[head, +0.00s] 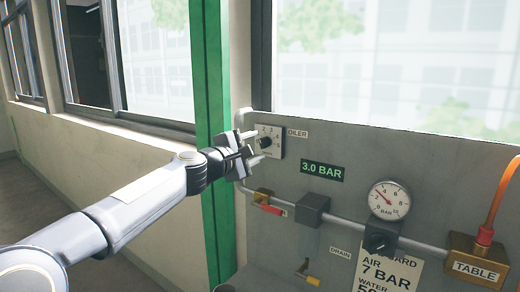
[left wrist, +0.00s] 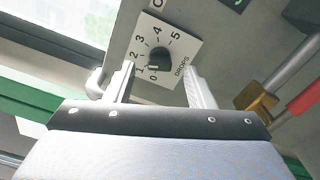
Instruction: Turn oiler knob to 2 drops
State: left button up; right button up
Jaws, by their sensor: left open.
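The oiler dial plate (head: 276,133) is a white square on the grey panel, beside the OILER label. In the left wrist view the plate (left wrist: 187,48) shows numbers 0 to 5 and the word DROPS. The dark oiler knob (head: 265,143) sits at its middle. In the left wrist view the knob (left wrist: 158,57) lies beyond and between my finger ends; its exact setting is hard to tell. My left gripper (head: 252,147) is open in front of the dial. Both its fingers (left wrist: 160,76) show, spread apart with nothing held. My right gripper is out of view.
Below the dial, a pipe runs right with a brass valve with a red handle (head: 271,208), a grey block (head: 312,208) and a gauge (head: 389,200). A 3.0 BAR display (head: 322,171) is right of the dial. A green post (head: 213,90) stands close left.

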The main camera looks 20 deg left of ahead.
pick_arm(q)
jog(key=v, duration=0.4)
jog(key=shift+b, duration=0.35)
jog(key=s+f+m+g, duration=0.3)
jog(key=s+f+m, duration=0.2)
jog(key=s+f, duration=0.5)
jog(key=s+f+m+g+y+p, duration=0.1)
jog(key=s+f+m+g, duration=0.3)
jog(key=s+f, duration=0.5)
jog(key=s+d+f+m+g+y+p, duration=0.1)
jog(key=s+f+m+g, duration=0.3)
jog(key=s, duration=1.5)
notch_tip(320, 180, down, 7)
jog(key=m, duration=0.3)
jog(key=shift+r, duration=0.2)
